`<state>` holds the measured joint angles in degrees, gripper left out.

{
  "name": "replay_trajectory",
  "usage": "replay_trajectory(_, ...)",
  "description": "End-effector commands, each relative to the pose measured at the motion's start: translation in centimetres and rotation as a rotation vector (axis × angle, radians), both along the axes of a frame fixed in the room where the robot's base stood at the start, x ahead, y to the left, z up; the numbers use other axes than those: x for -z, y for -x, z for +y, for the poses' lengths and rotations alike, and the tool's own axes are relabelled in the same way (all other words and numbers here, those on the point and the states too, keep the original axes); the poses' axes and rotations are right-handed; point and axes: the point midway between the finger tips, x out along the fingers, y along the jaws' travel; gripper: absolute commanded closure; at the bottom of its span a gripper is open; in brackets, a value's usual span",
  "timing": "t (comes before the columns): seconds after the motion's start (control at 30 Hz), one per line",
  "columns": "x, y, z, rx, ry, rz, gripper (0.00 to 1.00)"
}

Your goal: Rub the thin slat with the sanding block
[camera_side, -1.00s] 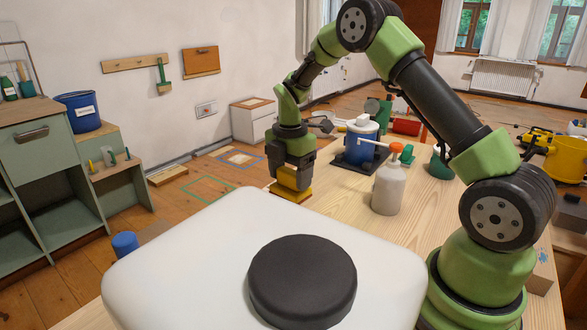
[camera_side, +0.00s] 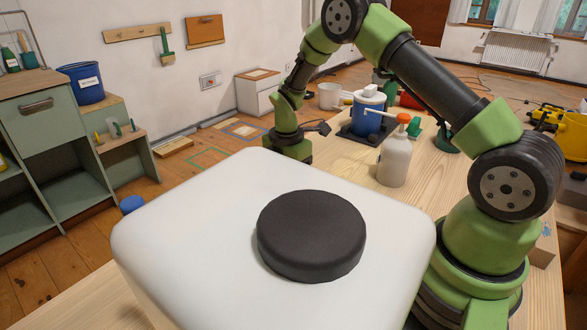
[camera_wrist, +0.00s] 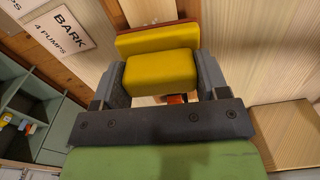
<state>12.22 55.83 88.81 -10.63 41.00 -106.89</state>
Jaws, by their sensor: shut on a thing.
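My gripper (camera_wrist: 161,76) is shut on a yellow sanding block (camera_wrist: 160,67) in the wrist view, with one dark finger on each side of it. A thin reddish-brown layer shows along the block's far edge. In the side view only the green wrist above the gripper shows; the fingers and block are hidden behind a white box. Pale wood-grained surfaces lie around and beyond the block in the wrist view. I cannot tell which of them is the thin slat, or whether the block touches it.
The large white box with a black disc (camera_side: 311,235) fills the side view's foreground. A white bottle with an orange cap (camera_side: 394,160) and a blue container (camera_side: 367,113) stand on the wooden bench. A "BARK 4 PUMPS" label (camera_wrist: 63,32) is at left in the wrist view.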

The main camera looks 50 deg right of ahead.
Motion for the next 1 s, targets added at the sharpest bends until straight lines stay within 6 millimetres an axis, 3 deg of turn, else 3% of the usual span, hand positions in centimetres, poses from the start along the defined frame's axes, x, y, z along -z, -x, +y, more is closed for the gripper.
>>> replay_trajectory(0.43, 0.0, -0.1, 4.2, -0.002, -0.001, 0.002, 0.54)
replay_trajectory(1.0, 0.0, 0.1, -1.3, 0.003, -0.001, 0.001, 0.54)
